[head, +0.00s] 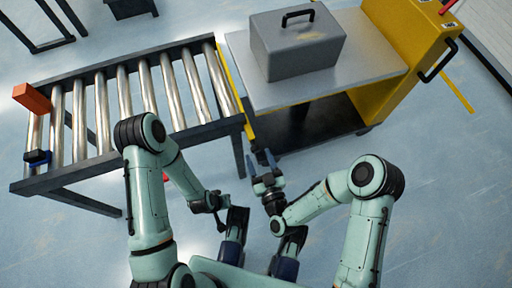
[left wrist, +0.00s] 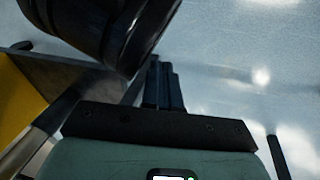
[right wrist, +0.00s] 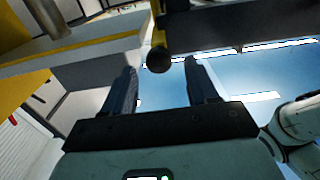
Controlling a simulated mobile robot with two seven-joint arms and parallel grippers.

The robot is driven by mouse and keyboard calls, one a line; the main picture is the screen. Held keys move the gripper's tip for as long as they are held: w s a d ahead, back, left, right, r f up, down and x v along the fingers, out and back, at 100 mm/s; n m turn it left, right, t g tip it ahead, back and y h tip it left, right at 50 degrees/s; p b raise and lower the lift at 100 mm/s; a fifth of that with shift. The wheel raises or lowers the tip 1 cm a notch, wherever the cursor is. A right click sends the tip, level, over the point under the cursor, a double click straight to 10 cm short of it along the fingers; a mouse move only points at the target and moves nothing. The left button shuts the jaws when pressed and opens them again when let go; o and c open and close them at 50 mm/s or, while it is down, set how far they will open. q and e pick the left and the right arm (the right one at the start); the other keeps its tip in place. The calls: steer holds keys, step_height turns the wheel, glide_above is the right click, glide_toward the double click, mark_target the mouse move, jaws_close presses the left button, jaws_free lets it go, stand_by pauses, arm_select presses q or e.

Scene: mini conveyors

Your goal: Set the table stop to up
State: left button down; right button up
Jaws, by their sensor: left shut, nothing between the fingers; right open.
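In the right wrist view a black ball knob (right wrist: 158,60) sits at the lower end of a short yellow bar (right wrist: 155,10), which looks like the table stop's handle. In the head view a yellow strip (head: 232,76) runs along the seam between the roller conveyor (head: 123,161) and the cart table (head: 262,96). My right gripper (head: 264,158) is open just in front of that seam. Its fingertips (right wrist: 160,68) frame the knob, with no contact clear. My left gripper (left wrist: 163,72) is shut and empty, away from the knob.
A grey case (head: 295,45) with a black handle stands on the cart table. The cart has a yellow end panel (head: 405,35). The rollers are otherwise bare.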

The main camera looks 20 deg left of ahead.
mark_target(256, 151)
arm_select(q)
steer(key=shift+s+a+f+g+b, duration=0.1)
steer(key=shift+s+f+g+b, duration=0.2)
steer(key=shift+s+f, duration=0.4)
arm_select(e)
steer(key=shift+x, duration=2.1)
